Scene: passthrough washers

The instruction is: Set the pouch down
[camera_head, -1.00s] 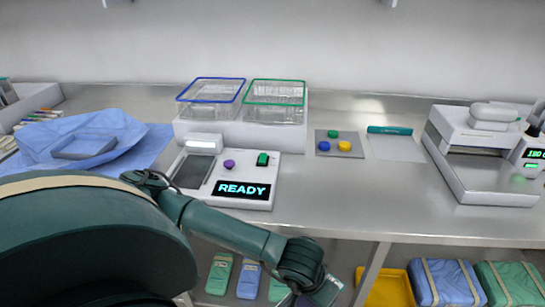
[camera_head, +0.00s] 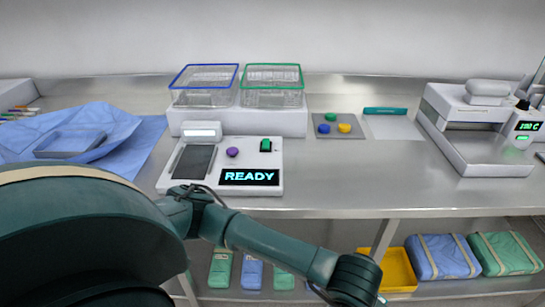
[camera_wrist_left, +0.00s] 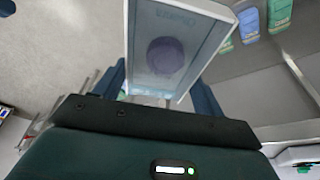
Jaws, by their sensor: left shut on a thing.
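The pouch (camera_wrist_left: 190,55) is a flat, pale, translucent packet with a white border and a dark purple round piece inside. In the left wrist view it stands out from between the blue fingers of my left gripper (camera_wrist_left: 161,92), which is shut on it. In the head view my left arm crosses the front of the bench, and its wrist hangs low in front of the lower shelf. The fingers and the pouch are mostly hidden or cut off at the bottom edge there. My right gripper is not in view.
The bench holds a white machine reading READY (camera_head: 250,177), two wire-rimmed bins (camera_head: 204,96) (camera_head: 272,97), a blue cloth (camera_head: 100,125) and a heated sealer (camera_head: 470,140). Below are a yellow tray (camera_head: 398,270) and wrapped packs (camera_head: 442,257).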

